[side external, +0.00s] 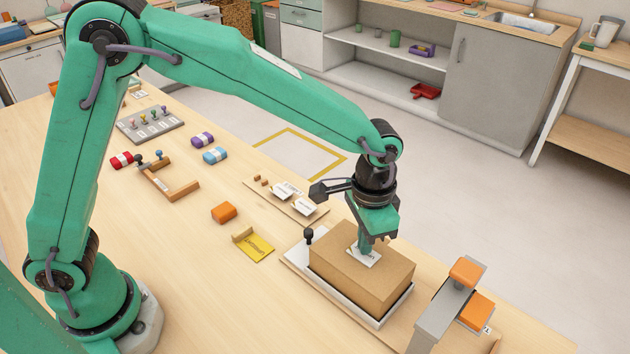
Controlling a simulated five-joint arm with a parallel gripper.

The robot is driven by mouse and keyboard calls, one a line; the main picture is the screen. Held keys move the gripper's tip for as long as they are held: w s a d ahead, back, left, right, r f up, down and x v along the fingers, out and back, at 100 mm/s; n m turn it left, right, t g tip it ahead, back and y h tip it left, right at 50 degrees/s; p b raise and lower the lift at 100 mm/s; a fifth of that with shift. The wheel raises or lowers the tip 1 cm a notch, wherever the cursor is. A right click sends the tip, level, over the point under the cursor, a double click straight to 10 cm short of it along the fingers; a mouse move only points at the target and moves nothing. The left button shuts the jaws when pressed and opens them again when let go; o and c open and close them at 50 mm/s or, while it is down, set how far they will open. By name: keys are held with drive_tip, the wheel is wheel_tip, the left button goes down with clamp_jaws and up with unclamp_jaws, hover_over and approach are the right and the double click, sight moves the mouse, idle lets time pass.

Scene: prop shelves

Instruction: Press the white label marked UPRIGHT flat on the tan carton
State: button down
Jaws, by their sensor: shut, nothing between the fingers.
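The tan carton (350,285) sits in a shallow white tray (298,258) at the front right of the wooden table. A white label (357,258) lies on the carton's top face, partly hidden by my fingers; its lettering cannot be read. My gripper (364,247) points down over the carton, shut, with nothing between the fingers. Its fingertips are at the label and appear to touch it. Whether the label's edges lie fully flat cannot be told.
A grey stand with orange blocks (467,272) is close right of the carton. A board with white labels (309,207) lies behind it. A yellow card (253,246) and an orange block (224,212) lie left. A black-knobbed post (308,236) rises at the tray's corner.

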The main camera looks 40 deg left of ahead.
drive_tip(key=shift+s+f, duration=0.1)
drive_tip(key=shift+f, duration=0.45)
idle(1.1)
drive_tip(key=shift+r, duration=0.1)
drive_tip(key=shift+r, duration=2.4)
drive_tip(key=shift+a+r, duration=0.4)
drive_tip(key=shift+a, duration=0.05)
drive_tip(key=s+a+r+n+t, duration=0.1)
drive_tip(key=s+a+r, duration=0.2)
drive_tip(key=a+r, duration=0.3)
drive_tip(key=s+a+r+n+t, duration=0.1)
drive_tip(key=s+a+r+n, duration=0.15)
drive_tip(key=a, duration=0.55)
drive_tip(key=s+a+r+n+t, duration=0.1)
drive_tip(key=s+a+n+t, duration=0.1)
drive_tip(key=s+a, duration=0.8)
drive_tip(key=shift+s+r+t, duration=0.2)
drive_tip(key=shift+s+t, duration=0.5)
drive_tip(key=shift+t, duration=0.1)
